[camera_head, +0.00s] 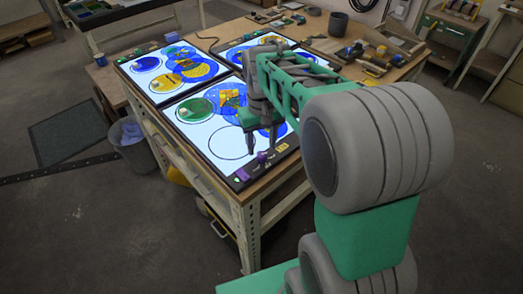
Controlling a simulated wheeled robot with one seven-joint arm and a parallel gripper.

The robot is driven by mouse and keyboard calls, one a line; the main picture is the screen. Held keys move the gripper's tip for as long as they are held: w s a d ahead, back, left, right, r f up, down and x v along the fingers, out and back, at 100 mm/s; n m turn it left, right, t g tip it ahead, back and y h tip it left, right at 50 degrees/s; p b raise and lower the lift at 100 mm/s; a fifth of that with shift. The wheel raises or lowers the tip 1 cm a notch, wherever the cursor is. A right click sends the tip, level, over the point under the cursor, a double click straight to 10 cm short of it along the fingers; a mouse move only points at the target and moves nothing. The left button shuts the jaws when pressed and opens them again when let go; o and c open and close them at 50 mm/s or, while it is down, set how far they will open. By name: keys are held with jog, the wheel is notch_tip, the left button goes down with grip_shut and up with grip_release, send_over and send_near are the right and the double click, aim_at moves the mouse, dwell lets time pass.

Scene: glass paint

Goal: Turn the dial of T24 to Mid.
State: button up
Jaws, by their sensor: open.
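The nearest lit panel (207,148) lies at the table's front corner, with green, blue and orange round pieces and an empty dark ring on its white surface. Its dark front strip (254,171) carries two small purple parts (242,175), a yellow label (282,147) and a small green light. I cannot read any label, so I cannot tell which part is the dial of T24 or where it points. My gripper (261,147) is open and points down over the strip's right part. One finger ends close to the right purple part; I cannot tell whether they touch.
Two more lit panels with coloured discs lie behind, at left (148,65) and right (232,54). The wooden table (205,38) holds tools, wood blocks and a dark cup (337,24) at the back. A bin (133,140) stands left of the table. My arm hides the table's right front.

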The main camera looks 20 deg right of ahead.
aim_at(262, 154)
notch_tip(262, 154, down, 3)
jog(key=shift+f, duration=0.15)
jog(key=shift+c, duration=0.2)
grip_shut()
dwell(0.3)
